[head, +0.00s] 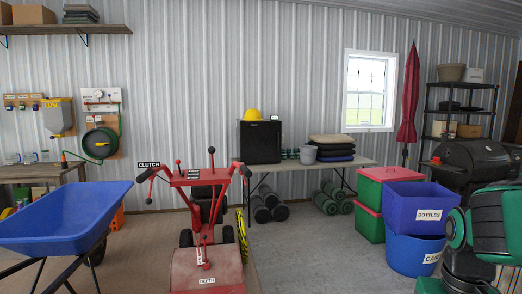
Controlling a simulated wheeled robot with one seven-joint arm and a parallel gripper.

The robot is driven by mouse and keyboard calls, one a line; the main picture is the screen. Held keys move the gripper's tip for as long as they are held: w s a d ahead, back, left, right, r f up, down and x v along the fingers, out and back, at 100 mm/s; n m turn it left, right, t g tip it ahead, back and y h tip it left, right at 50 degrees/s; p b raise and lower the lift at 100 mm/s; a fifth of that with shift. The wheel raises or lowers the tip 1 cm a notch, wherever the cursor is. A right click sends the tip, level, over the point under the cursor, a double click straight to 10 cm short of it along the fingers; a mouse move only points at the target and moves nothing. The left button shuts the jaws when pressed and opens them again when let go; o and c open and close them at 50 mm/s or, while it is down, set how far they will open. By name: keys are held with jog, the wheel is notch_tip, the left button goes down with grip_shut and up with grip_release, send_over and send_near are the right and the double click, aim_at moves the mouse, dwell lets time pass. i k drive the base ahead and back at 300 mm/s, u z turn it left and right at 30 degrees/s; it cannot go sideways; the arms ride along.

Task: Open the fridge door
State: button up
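A small black fridge (259,143) stands on the left part of a folding table (361,162) against the back wall. Its dark front faces me and the door looks shut. I cannot make out a handle at this distance. A yellow hard hat (253,115) and a small white item (275,118) sit on top of the fridge. My gripper is not in view. Green and black arm links, which look like mine, show at the right edge, far from the fridge.
A red tiller (207,190) stands in front, left of the fridge, with a blue wheelbarrow (65,217) further left. Red and green boxes (369,190) and blue bins (413,255) stand right. The grey floor (310,250) between is open.

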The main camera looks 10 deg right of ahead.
aim_at(260, 142)
jog(key=z, duration=0.35)
jog(key=i, duration=1.7)
jog(key=z, duration=0.5)
jog(key=i, duration=2.5)
jog(key=u, duration=0.4)
jog(key=i, duration=1.2)
jog(key=u, duration=0.3)
jog(key=i, duration=0.7)
jog(key=u, duration=0.15)
